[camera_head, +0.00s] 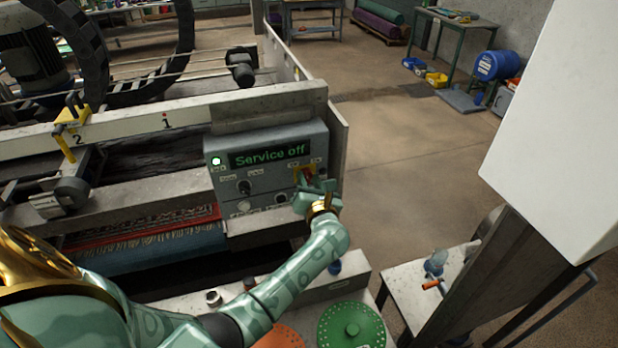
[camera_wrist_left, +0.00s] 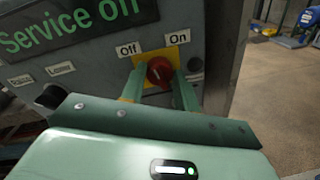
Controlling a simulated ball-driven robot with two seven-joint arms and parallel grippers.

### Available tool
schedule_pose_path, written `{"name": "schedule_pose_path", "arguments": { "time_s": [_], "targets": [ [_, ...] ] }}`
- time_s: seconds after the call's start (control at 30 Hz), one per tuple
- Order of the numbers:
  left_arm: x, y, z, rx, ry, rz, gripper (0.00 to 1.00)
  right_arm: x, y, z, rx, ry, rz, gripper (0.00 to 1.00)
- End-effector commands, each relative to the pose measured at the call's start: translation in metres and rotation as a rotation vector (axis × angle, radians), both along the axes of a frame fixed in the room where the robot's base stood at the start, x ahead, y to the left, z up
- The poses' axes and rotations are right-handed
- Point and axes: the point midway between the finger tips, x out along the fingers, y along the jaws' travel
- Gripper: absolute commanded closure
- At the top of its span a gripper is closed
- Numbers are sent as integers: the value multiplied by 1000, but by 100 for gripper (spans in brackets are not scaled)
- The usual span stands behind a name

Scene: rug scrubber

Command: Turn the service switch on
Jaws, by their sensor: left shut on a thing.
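The service switch (camera_wrist_left: 160,71) is a red knob on a yellow plate, between an "Off" and an "On" label, in the left wrist view. Its white mark looks roughly upright or slightly tilted toward "Off". The display (camera_head: 270,155) on the grey control panel (camera_head: 222,180) reads "Service off". My left gripper (camera_wrist_left: 160,85) is shut on the red knob, one green finger on each side. In the head view my left gripper (camera_head: 311,187) reaches the panel's right side and partly hides the switch. My right gripper is not in view.
A black knob (camera_head: 244,187) and smaller buttons sit left of the switch. A lit round lamp (camera_head: 215,160) is at the panel's upper left. A green disc (camera_head: 351,325) lies below the arm. Open floor (camera_head: 410,170) lies right of the panel.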

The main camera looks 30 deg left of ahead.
Motion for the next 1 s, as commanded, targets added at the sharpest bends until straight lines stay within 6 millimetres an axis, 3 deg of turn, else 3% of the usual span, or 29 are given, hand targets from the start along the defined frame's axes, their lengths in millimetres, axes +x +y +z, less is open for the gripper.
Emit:
{"name": "schedule_pose_path", "arguments": {
  "time_s": [0.5,1.0],
  "targets": [
    [1,-1,1,313,375,1,92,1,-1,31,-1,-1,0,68],
    [2,-2,-1,550,651,0,92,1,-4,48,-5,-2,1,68]
  ]
}}
